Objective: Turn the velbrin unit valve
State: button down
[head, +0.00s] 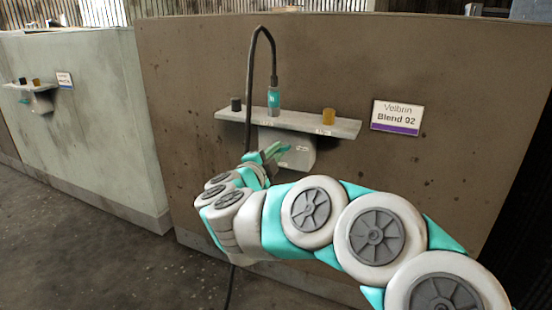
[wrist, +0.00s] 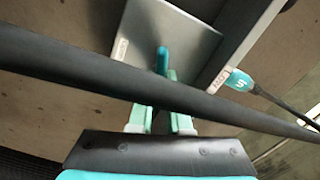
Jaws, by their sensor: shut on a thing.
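The velbrin unit is a grey box (head: 298,152) under a shelf on the brown wall, beside a sign (head: 397,117) reading "Velbrin Blend 92". Its valve lever is a teal bar at the box's front, partly hidden by my gripper (head: 266,158) in the head view. In the wrist view the teal lever (wrist: 162,58) stands up between the finger ends of my gripper (wrist: 160,95), which is shut on it. A dark hose crosses in front of the fingers there and hides part of the grip.
The shelf (head: 343,128) holds a dark knob (head: 236,104), an orange knob (head: 328,116) and a teal connector (head: 273,98). The dark hose (head: 250,80) loops from the connector down past my gripper. A similar unit (head: 41,102) is on the pale wall at left.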

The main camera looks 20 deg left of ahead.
jog(key=shift+f+m+b, duration=0.15)
jog(key=shift+m+b, duration=0.95)
jog(key=shift+m, duration=0.8)
jog(key=c, duration=0.9)
grip_release()
jog(key=shift+o, duration=0.2)
jog(key=s+p, duration=0.1)
jog(key=s, duration=0.6)
jog(key=shift+s+a, duration=0.3)
jog(key=shift+s, duration=0.1)
